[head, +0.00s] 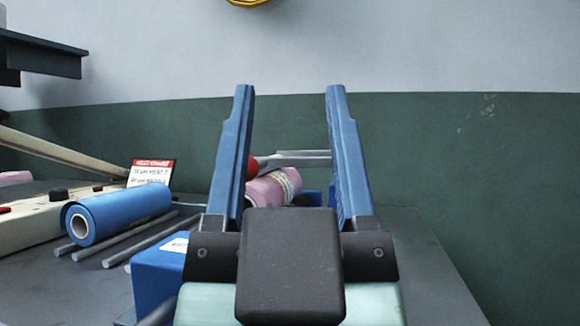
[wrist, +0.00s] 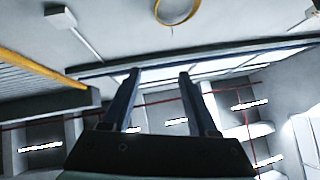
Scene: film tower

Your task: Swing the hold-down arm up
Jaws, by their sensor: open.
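My gripper (head: 290,92) stands raised in the middle of the head view. Its two blue fingers are apart, with nothing held between them. It also shows in the wrist view (wrist: 160,74), against the wall and ceiling. I cannot tell for sure which part is the hold-down arm. A long beige bar (head: 62,151) slants down from the left edge above a cream housing (head: 38,222), well left of my gripper. A grey metal bar (head: 303,158) with a red end (head: 253,168) shows behind the fingers, partly hidden by the left one.
A blue roll (head: 120,212) lies beside grey rods (head: 125,249) on the dark table (head: 427,262). A pink roll (head: 272,188) and a blue box (head: 160,278) are partly hidden by my gripper. A red-and-white sign (head: 151,173) stands behind. The table's right side is clear.

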